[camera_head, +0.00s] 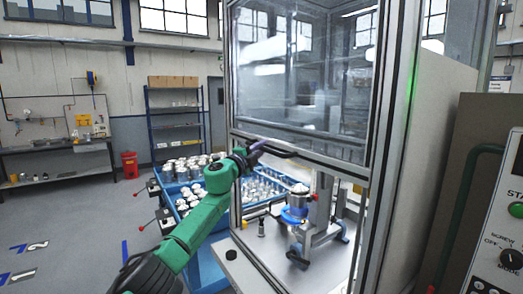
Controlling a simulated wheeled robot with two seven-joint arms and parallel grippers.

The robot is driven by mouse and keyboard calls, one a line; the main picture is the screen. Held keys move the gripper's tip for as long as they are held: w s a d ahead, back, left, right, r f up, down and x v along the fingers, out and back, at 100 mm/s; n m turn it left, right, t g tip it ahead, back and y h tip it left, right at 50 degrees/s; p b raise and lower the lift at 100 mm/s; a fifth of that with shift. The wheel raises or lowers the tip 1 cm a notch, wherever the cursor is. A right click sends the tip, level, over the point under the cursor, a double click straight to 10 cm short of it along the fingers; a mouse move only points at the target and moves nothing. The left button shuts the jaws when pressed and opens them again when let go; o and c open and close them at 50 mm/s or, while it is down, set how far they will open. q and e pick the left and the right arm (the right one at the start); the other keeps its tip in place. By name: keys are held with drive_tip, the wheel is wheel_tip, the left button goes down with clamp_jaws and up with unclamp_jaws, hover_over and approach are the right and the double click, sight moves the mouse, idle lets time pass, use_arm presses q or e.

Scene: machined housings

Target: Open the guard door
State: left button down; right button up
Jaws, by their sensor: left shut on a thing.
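The guard door (300,70) is a clear framed panel on the front of the machine cabinet. Its lower edge sits above an open gap, so the inside shows below it. A dark bar handle (285,151) runs along its bottom rail. My left gripper (259,147), at the end of the green arm, is shut on the handle near its left end. The fingertips are small and partly hidden against the handle. My right gripper is not in view.
Inside the cabinet stands a fixture with a blue ring (293,215). Blue trays of machined housings (190,165) are behind my left arm. A control panel (500,225) stands at the right edge. Open floor (65,225) lies to the left.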

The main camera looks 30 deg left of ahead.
use_arm(q)
drive_tip(key=c, duration=0.8)
unclamp_jaws()
drive_tip(key=shift+s+r, duration=0.1)
drive_tip(key=b+v, duration=0.4)
drive_tip(key=v, duration=1)
drive_tip(key=shift+s, duration=0.25)
